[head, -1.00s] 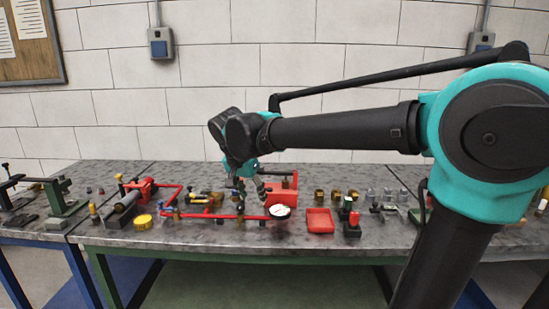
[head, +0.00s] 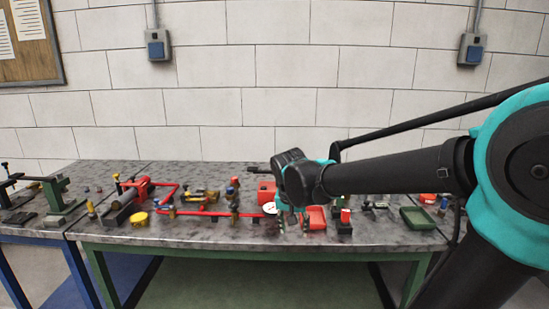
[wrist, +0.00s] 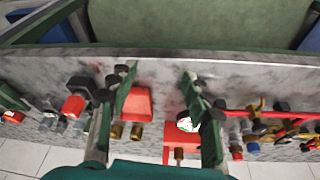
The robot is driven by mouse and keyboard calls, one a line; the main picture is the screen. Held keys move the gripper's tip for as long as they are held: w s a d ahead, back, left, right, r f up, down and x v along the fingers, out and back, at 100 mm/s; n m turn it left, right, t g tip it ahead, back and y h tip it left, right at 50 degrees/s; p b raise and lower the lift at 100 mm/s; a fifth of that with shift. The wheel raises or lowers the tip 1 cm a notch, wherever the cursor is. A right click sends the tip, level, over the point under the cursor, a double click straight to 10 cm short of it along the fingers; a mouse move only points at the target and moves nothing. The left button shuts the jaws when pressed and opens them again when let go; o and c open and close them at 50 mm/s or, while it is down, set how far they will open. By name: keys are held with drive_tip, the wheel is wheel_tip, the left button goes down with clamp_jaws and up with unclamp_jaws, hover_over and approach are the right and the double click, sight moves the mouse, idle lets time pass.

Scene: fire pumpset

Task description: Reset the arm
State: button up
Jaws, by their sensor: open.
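My arm reaches in from the right in the head view, with my gripper (head: 292,222) pointing down over the middle of the workbench (head: 260,239). In the wrist view my gripper (wrist: 158,82) has its two green fingers wide apart with nothing between them. A red tray (wrist: 138,103) shows below, beside the left finger. The round white gauge (wrist: 187,121) is partly covered by the right finger. In the head view the gripper hides part of the red tray (head: 317,217) and some small parts behind it.
A red pipe assembly with valves (head: 205,212) lies left of my gripper. A red-and-black block (head: 345,222) and a green tray (head: 418,218) stand to the right. A yellow cap (head: 139,218) is at the left.

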drive_tip(key=s+d+f+n+y, duration=0.1)
drive_tip(key=s+d+f+n, duration=0.2)
drive_tip(key=s+d+f, duration=0.9)
drive_tip(key=shift+d+f+t, duration=0.4)
drive_tip(key=shift+d+f, duration=0.2)
drive_tip(key=shift+f, duration=0.15)
drive_tip(key=shift+s, duration=0.1)
